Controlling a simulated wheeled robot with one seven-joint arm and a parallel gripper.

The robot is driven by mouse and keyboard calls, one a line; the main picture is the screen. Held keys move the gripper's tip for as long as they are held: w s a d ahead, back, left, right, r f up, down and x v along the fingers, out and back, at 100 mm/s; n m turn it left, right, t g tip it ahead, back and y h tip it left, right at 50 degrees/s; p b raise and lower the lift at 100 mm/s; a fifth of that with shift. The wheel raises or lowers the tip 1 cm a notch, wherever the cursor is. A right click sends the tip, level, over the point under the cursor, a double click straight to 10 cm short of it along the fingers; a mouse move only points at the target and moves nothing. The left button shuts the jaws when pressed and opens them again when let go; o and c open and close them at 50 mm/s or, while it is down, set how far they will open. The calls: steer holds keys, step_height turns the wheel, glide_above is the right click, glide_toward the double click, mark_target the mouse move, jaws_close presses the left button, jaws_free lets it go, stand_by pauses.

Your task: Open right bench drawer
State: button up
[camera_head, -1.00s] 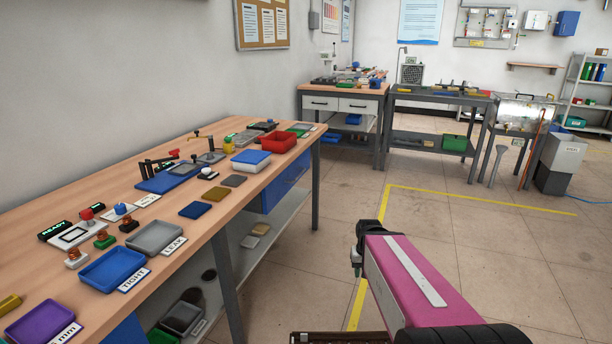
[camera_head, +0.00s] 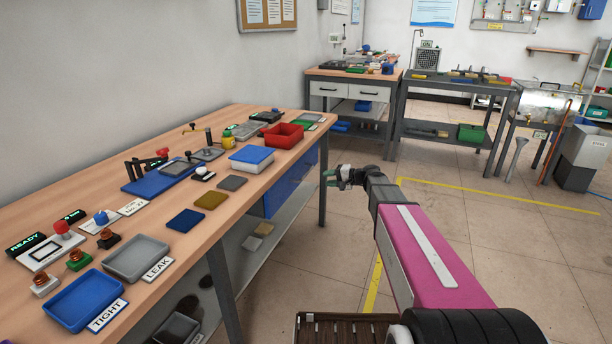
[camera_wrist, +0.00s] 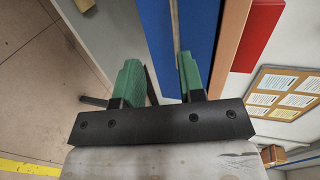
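The right bench drawer (camera_head: 290,187) has a blue front under the far right end of the wooden-topped bench (camera_head: 225,225). It looks closed, flush below the worktop. My gripper (camera_head: 329,178) is to the right of the drawer front, just beyond the bench's right edge, with its fingers pointing left towards the bench. In the wrist view my gripper (camera_wrist: 160,75) has its two green fingers apart with nothing held between them. The blue drawer front (camera_wrist: 185,25) lies ahead of the fingers.
A bench leg (camera_head: 322,180) stands close to my gripper. Trays and parts cover the worktop, including a red bin (camera_head: 283,135) above the drawer. A lower shelf (camera_head: 262,248) runs under the bench. Open floor (camera_head: 455,210) lies to the right.

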mark_target(306, 173)
steer(key=shift+t+y, duration=0.3)
steer(key=x, duration=0.3)
steer(key=r+x, duration=0.1)
steer(key=x, duration=0.3)
steer(key=w+x, duration=0.1)
steer(key=x, duration=0.3)
steer(key=shift+w+r, duration=0.15)
steer(key=shift+r, duration=0.05)
jaws_close()
